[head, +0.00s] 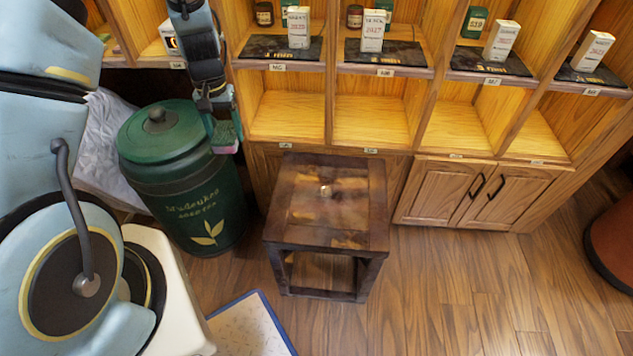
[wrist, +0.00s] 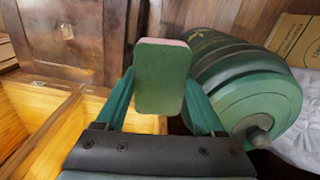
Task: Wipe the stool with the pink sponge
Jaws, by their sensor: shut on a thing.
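The pink sponge (head: 227,149) has a green face and a pink layer. My gripper (head: 222,130) is shut on it, above the right side of the green canister in the head view. In the wrist view the sponge's green face (wrist: 162,76) shows between my gripper's green fingers (wrist: 163,100), with a thin pink edge at its far end. The stool (head: 325,205) is dark brown, square and upright, to the right of my gripper and apart from the sponge. Its top has a pale spot near the middle. The stool also shows at upper left in the wrist view (wrist: 100,40).
A large green lidded canister (head: 195,190) stands left of the stool. Wooden shelves (head: 375,72) with small boxes and jars run behind, above closed cabinet doors (head: 480,192). A blue-edged mat (head: 250,325) lies in front. Floor right of the stool is clear.

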